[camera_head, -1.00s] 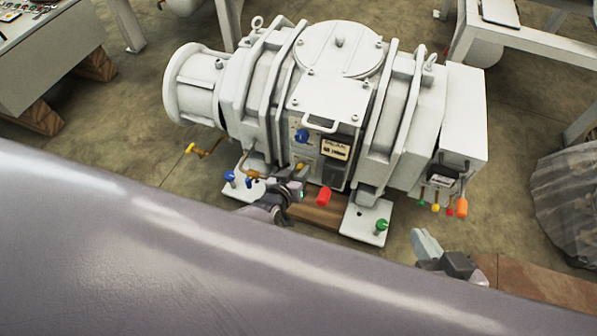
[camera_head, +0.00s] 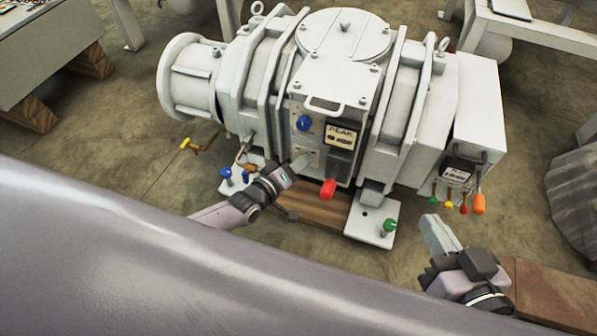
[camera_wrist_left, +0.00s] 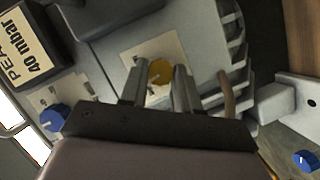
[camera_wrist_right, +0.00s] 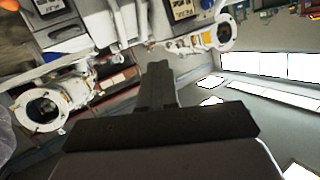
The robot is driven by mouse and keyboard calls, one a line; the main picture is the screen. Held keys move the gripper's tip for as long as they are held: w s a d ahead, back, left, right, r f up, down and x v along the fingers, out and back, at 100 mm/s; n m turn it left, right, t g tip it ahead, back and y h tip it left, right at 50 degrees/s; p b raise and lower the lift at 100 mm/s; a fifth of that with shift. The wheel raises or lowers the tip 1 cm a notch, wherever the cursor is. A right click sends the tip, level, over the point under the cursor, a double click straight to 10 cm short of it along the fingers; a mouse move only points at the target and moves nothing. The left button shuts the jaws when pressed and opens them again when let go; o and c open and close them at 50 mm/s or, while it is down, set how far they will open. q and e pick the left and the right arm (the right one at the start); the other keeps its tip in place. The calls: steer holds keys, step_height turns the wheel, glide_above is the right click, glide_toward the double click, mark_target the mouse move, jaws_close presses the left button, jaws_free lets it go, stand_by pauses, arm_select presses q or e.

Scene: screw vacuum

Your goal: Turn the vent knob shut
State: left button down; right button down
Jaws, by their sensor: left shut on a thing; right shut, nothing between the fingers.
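A yellow knob (camera_wrist_left: 160,76) sits on a pale plate on the front panel of the white vacuum pump (camera_head: 340,40). In the left wrist view it lies between the two fingers of my left gripper (camera_wrist_left: 160,85), which is shut on it. In the head view my left gripper (camera_head: 302,163) reaches the panel and hides this knob. The lettering on its plate is too small to read. My right gripper (camera_head: 440,237) is shut and empty, in front of the pump at the lower right; its closed fingers (camera_wrist_right: 156,85) also show in the right wrist view.
A blue knob (camera_head: 303,123) and a PEAK 40 mbar display (camera_head: 341,137) are above my left gripper. A red handle (camera_head: 328,188) is just right of it. Blue (camera_head: 225,173), yellow (camera_head: 186,143) and green (camera_head: 390,225) handles stand around the pump's base. Several coloured handles hang at its right.

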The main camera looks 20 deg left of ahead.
arm_select(q)
steer(key=shift+f+n+t+h+b, duration=0.15)
steer(key=shift+n+t+h+b, duration=0.35)
steer(key=shift+n, duration=0.85)
steer(key=shift+f+n+t+h+b, duration=0.1)
steer(key=shift+n+t+h+b, duration=0.35)
steer(key=shift+n, duration=0.9)
arm_select(e)
steer(key=shift+s+d+r+n+t+h, duration=0.1)
steer(key=shift+s+d+n+t+h, duration=0.1)
steer(key=shift+d+t, duration=0.15)
steer(key=shift+s+d+r+n+t+h, duration=0.1)
steer(key=shift+d+n+t, duration=0.15)
steer(key=shift+d, duration=0.15)
arm_select(q)
steer(key=c, duration=0.8)
jaws_free()
